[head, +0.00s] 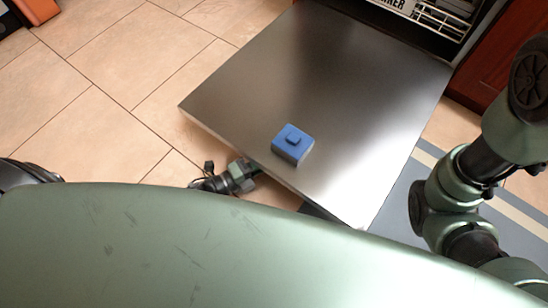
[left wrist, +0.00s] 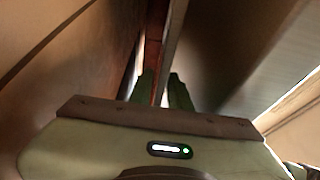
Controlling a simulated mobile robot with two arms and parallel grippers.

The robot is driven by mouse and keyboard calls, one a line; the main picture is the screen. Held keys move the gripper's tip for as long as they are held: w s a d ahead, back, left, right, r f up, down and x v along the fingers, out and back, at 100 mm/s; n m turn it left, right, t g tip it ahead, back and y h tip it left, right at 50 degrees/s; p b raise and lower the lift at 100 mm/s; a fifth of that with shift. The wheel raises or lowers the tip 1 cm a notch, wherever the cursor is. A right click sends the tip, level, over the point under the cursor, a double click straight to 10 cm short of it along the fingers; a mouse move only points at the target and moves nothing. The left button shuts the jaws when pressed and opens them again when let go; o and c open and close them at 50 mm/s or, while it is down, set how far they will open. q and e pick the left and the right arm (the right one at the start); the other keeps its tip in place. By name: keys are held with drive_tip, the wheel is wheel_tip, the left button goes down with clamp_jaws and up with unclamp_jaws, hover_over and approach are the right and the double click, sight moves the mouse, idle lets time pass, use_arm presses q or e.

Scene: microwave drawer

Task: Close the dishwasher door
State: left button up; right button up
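The dishwasher door (head: 330,95) is a brushed metal panel, folded down in front of the dishwasher opening (head: 440,20) at the top right of the head view. My left gripper (head: 250,170) is at the door's near left edge, with its tips partly hidden by or close under that edge. In the left wrist view, the two dark green fingers of my left gripper (left wrist: 162,92) stand apart. A thin panel edge (left wrist: 173,45) lines up with the gap between them; I cannot tell whether they touch it. My right arm shows at the right, but its gripper is out of view.
A blue block (head: 292,143) with a small raised knob rests on the door near its left edge. Tiled floor (head: 110,90) lies clear to the left. A reddish-brown cabinet (head: 500,55) stands right of the dishwasher, and a grey striped mat (head: 405,205) lies beside the door.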

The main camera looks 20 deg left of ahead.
use_arm(q)
clamp_jaws()
idle(1.5)
